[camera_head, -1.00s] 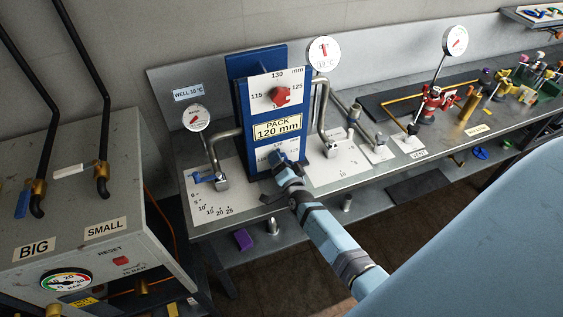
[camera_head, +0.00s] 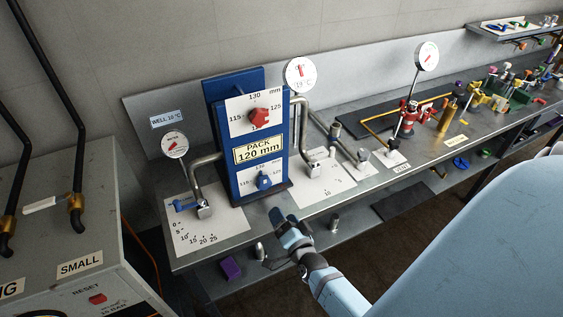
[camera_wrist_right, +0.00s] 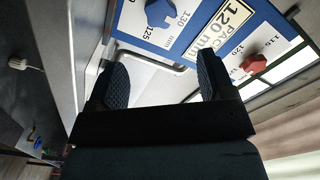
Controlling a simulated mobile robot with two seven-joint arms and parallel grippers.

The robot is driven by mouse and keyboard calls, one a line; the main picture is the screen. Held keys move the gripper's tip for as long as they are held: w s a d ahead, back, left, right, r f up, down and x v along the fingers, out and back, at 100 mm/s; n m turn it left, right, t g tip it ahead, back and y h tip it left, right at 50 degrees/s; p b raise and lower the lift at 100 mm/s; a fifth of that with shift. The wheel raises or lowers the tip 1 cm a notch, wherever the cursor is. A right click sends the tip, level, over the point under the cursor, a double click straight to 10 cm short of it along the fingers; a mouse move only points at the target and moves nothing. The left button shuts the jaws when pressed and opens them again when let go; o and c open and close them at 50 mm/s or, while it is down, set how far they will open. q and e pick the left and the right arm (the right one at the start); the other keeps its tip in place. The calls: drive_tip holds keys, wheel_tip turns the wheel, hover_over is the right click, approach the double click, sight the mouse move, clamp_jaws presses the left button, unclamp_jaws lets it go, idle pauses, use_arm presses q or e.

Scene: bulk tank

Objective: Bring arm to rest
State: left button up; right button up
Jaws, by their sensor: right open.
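My right gripper (camera_head: 287,226) is open and empty in front of the bench, just below and to the right of the blue pack unit (camera_head: 222,150). In the right wrist view its two fingers (camera_wrist_right: 163,80) stand apart with nothing between them. The unit's blue lower knob (camera_head: 264,181) and red upper knob (camera_head: 259,116) are both clear of the gripper. The blue knob also shows in the wrist view (camera_wrist_right: 158,12), beyond the fingers, as does the red knob (camera_wrist_right: 256,64). My left gripper is not in view.
A steel bench (camera_head: 235,240) runs from front left to back right. It carries gauges, bent pipes, a red valve fitting (camera_head: 408,117) and several small parts. A grey cabinet (camera_head: 60,245) labelled SMALL stands at the left. A purple block (camera_head: 231,268) lies on the lower shelf.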

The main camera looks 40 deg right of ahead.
idle(0.4)
drive_tip(key=s+a+f+n+g+y, duration=0.4)
drive_tip(key=s+a+n+g+y, duration=0.2)
drive_tip(key=s+a+n, duration=0.7)
drive_tip(key=s+n+y, duration=0.1)
drive_tip(key=n, duration=0.2)
drive_tip(key=shift+a+g, duration=0.2)
drive_tip(key=shift+g, duration=0.1)
